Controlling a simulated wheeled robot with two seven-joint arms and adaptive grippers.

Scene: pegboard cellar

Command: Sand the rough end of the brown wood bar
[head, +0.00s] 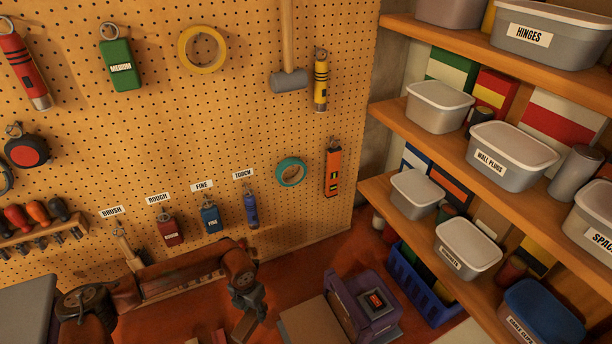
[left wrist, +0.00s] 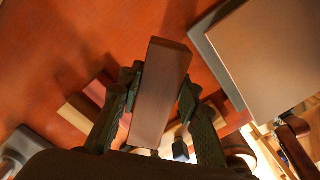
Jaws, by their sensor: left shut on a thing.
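My left gripper (head: 246,300) is over the red-brown worktop at the lower middle of the head view. In the left wrist view its two dark fingers (left wrist: 157,105) are shut on the brown wood bar (left wrist: 160,85), one on each side. The bar's near end and one long face show there; I cannot tell which end is rough. A purple machine (head: 364,303) with a red-and-black switch plate stands to the right of the gripper, with a flat tan surface (head: 311,322) beside it. My right gripper does not show.
Red ROUGH (head: 171,232), blue FINE (head: 210,218) and green MEDIUM (head: 122,66) blocks hang on the pegboard (head: 240,130). Other wood pieces (left wrist: 78,118) lie below the left gripper. Shelves with lidded tubs (head: 438,105) and a blue basket (head: 420,285) fill the right side.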

